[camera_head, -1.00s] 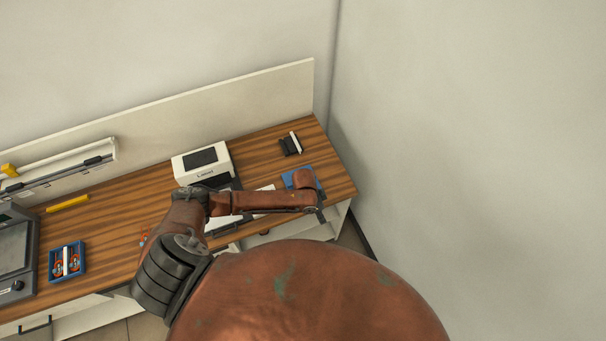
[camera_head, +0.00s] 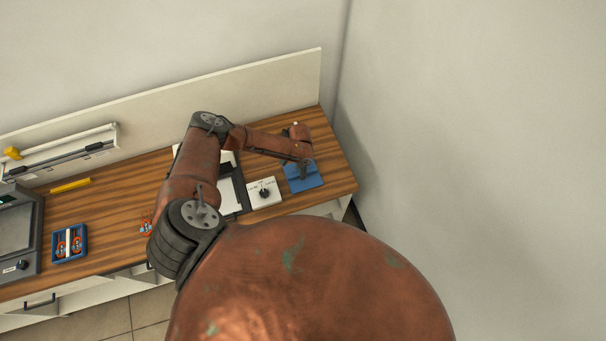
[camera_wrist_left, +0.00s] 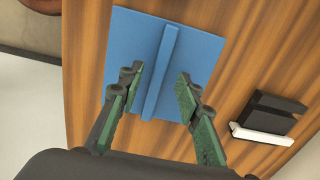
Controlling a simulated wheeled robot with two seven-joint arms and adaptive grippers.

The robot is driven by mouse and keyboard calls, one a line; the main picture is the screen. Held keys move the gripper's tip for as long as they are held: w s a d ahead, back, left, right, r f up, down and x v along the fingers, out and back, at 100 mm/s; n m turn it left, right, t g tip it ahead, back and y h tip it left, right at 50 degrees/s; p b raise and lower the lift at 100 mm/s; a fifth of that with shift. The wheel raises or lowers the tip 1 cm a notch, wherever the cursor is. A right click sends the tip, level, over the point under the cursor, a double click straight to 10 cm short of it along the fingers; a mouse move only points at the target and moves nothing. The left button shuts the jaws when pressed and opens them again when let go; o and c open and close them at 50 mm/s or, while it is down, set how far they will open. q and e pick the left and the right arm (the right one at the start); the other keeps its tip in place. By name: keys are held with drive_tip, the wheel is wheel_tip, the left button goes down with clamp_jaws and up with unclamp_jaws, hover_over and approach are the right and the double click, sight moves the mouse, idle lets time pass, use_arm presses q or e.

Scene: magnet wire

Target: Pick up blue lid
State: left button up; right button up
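The blue lid (camera_head: 304,178) is a flat square plate lying on the wooden table near its right end. In the left wrist view the blue lid (camera_wrist_left: 126,52) has a raised blue ridge (camera_wrist_left: 160,72) across its middle. My left gripper (camera_wrist_left: 163,82) is open, with one finger on each side of the ridge and gaps to it. In the head view my left gripper (camera_head: 304,172) is over the lid, small and partly hidden by the wrist. I cannot tell how high the fingertips are above the plate. My right gripper is not in view.
A black block with a white bar (camera_wrist_left: 268,118) lies beside the lid. A white box with a black knob (camera_head: 264,192) stands left of the lid. A blue tray (camera_head: 70,243) with orange-handled items is far left. A white panel (camera_head: 170,105) backs the table.

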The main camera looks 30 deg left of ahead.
use_arm(q)
drive_tip(key=shift+d+f, duration=0.1)
drive_tip(key=shift+f, duration=0.6)
drive_tip(key=c, duration=0.7)
clamp_jaws()
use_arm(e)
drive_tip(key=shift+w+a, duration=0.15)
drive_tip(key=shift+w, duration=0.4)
